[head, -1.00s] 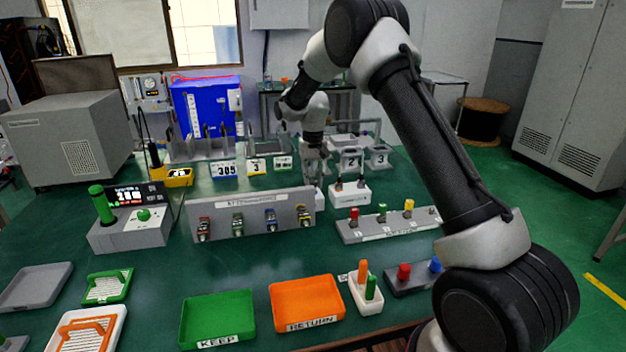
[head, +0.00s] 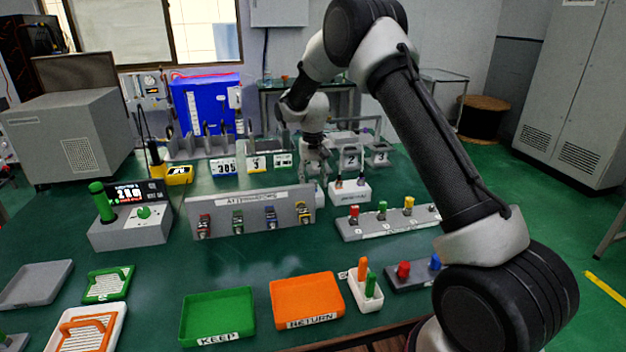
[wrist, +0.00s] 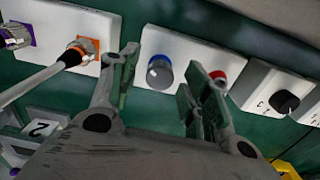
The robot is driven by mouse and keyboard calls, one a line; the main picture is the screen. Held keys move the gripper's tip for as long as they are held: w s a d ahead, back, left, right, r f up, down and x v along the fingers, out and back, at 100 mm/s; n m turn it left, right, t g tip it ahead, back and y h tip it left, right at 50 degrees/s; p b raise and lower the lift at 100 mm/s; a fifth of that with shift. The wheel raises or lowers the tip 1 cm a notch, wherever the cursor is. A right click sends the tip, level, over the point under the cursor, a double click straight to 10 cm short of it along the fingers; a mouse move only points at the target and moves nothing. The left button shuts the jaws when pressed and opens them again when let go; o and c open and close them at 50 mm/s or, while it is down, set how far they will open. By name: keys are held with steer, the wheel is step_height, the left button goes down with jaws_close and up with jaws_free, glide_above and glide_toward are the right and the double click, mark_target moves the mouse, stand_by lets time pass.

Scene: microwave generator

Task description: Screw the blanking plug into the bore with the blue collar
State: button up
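In the wrist view a white block carries a blue collar (wrist: 160,72) with a round grey face inside it. I cannot tell whether that face is a seated plug or the bore itself. My gripper (wrist: 163,88) is open, its fingers apart on either side of the blue collar in the picture, with nothing seen between the pads. The right finger partly covers a red collar (wrist: 219,77) on the same block. In the head view my gripper (head: 314,168) is small, behind the grey panel. No separate loose blanking plug can be made out.
A white block with an orange collar (wrist: 82,50) and attached cable, plus a purple collar (wrist: 16,36), stands to the left in the wrist view. A black knob (wrist: 286,103) is at right. The grey panel (head: 250,212) stands in front of my gripper in the head view.

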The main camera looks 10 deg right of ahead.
mark_target(313, 181)
steer(key=shift+r, duration=0.15)
step_height(313, 181, up, 12)
stand_by(0.4)
